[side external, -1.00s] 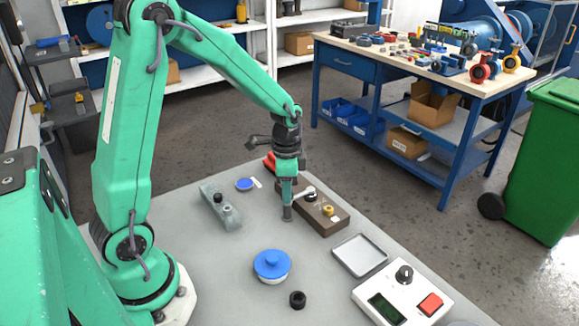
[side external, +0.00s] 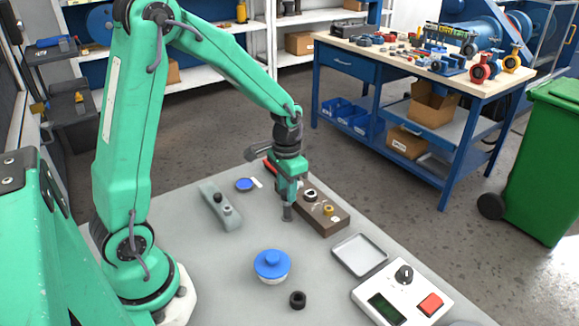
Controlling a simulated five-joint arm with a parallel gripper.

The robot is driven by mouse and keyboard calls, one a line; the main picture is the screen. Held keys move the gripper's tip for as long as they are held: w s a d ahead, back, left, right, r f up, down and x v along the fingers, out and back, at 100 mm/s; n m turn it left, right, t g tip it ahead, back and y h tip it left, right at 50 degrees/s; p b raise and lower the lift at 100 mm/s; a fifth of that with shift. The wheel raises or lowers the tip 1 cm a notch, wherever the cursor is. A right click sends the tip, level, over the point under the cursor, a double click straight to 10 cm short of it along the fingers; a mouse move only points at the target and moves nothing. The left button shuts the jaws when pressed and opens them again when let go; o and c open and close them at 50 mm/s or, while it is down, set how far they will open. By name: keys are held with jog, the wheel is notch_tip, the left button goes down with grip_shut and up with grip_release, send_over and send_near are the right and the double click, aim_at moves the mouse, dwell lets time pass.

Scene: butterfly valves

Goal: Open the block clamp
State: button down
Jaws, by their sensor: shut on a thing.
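The block clamp is a brown block (side external: 334,223) on the grey bench. On its top are a dark round pivot with a pale ring (side external: 310,194) and a brass-coloured knob (side external: 328,210). My gripper (side external: 288,212) points down at the block's left side, near the pivot. It is shut on what appears to be the clamp's lever. The lever and the contact are hidden behind the gripper body in this view.
A grey fixture (side external: 216,203) stands left of the gripper. A blue-lidded round container (side external: 272,265), a black ring (side external: 297,300), an empty metal tray (side external: 360,255) and a white control box (side external: 399,300) lie nearer. Bare bench lies between the grey fixture and blue-lidded container.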

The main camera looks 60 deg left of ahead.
jog(key=n, duration=1.1)
jog(key=shift+n, duration=0.3)
dwell(0.3)
jog(key=c, duration=1.1)
grip_release()
jog(key=shift+o, duration=0.2)
jog(key=shift+r, duration=0.1)
jog(key=shift+r, duration=3.85)
